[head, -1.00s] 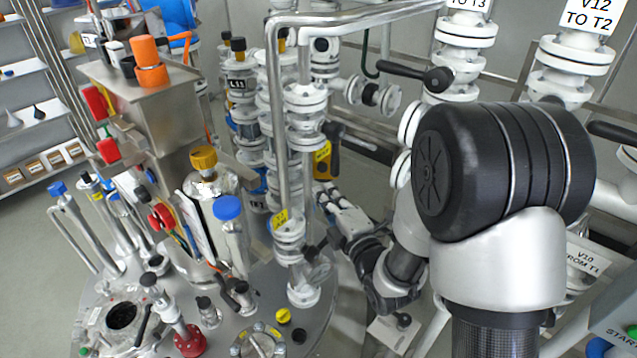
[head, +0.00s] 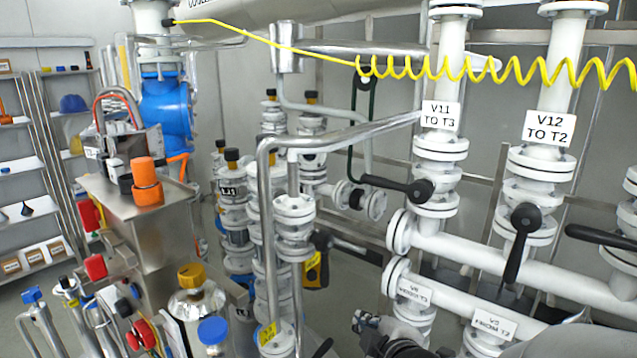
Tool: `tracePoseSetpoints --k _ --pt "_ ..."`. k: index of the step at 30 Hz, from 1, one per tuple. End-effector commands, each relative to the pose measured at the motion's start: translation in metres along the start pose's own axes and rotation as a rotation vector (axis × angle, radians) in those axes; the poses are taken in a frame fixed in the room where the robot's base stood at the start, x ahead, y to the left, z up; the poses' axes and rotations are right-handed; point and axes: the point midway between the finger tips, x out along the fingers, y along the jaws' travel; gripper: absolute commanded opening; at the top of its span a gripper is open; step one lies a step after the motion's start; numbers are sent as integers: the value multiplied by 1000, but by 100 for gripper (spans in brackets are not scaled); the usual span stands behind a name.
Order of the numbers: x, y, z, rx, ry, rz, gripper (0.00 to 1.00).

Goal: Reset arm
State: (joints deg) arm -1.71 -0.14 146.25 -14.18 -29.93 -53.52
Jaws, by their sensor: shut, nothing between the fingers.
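My gripper (head: 364,322) is at the bottom edge, right of centre, in the head view. Only a small dark grey part of it shows, and the fingertips are hard to make out. It looks shut and empty. My dark wrist (head: 400,345) lies just right of it, cut off by the frame. The gripper appears in front of the lower white piping and right of the steel column with the yellow tag (head: 267,333). I cannot tell whether it touches anything.
White pipes with black valve handles (head: 521,240) fill the right, labelled V11 (head: 440,115) and V12 (head: 549,128). A bent steel pipe (head: 345,138) crosses the middle. A coiled yellow hose (head: 450,70) hangs above. A steel box (head: 150,225) and bottles stand left.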

Motion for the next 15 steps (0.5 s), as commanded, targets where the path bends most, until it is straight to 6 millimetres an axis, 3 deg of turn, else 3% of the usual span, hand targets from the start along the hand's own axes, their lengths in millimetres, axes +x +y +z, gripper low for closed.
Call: tracePoseSetpoints --k 2,6,15 --pt "-27 6 12 150 -90 -39 0" --pt "-79 -3 32 441 -257 -114 0" --pt "-203 -56 46 1001 -579 -232 0"
